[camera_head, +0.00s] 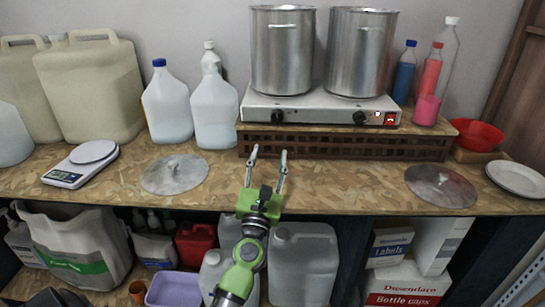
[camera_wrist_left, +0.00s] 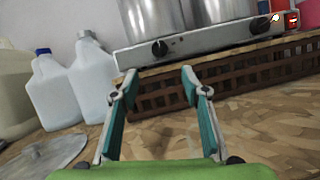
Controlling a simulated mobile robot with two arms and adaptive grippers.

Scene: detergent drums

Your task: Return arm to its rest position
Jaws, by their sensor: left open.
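My left gripper (camera_head: 268,158) is open and empty, with its fingers pointing at the wooden crate under the hot plate. It hangs at the front edge of the wooden counter (camera_head: 330,188), and its arm comes up from below. In the left wrist view the two fingers (camera_wrist_left: 155,85) stand apart with nothing between them. The crate (camera_wrist_left: 165,98) and the counter surface show behind them. My right gripper is not in either view.
Two steel pots (camera_head: 283,52) stand on a hot plate (camera_head: 320,108) on the crate (camera_head: 340,143). Flat lids (camera_head: 174,175) lie left and right on the counter. White jugs (camera_head: 167,105) and a scale (camera_head: 82,165) stand left. The shelf below holds grey canisters (camera_head: 303,262).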

